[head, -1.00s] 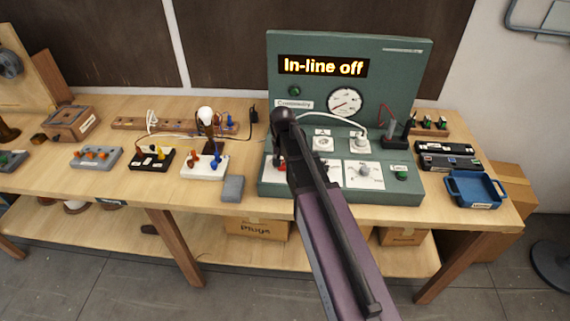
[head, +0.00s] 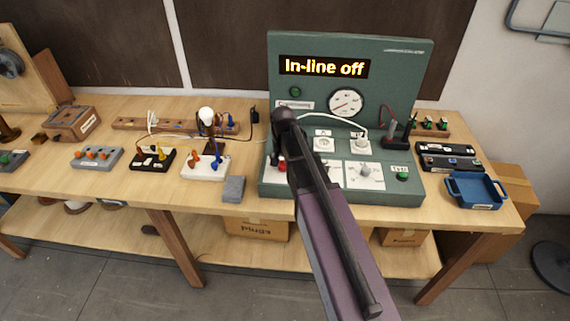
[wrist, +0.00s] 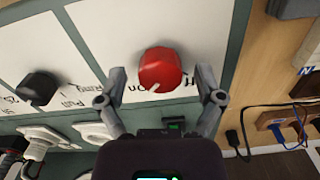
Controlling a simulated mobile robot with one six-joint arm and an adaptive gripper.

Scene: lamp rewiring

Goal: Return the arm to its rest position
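My arm reaches over the green test console (head: 400,65) in the head view and hides most of my gripper there. In the wrist view my gripper (wrist: 160,77) is open, with one finger on each side of a red knob (wrist: 160,70). A gap shows between the knob and each finger, and nothing is held. The red knob also shows partly beside my arm in the head view (head: 282,164). The console display (head: 324,67) reads "In-line off".
A black knob (wrist: 38,88) and white sockets lie near my gripper on the console. The lamp (head: 206,118) and connector blocks stand left on the bench. A blue tray (head: 476,188) sits at the right. Bare bench (head: 130,195) shows at the front left.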

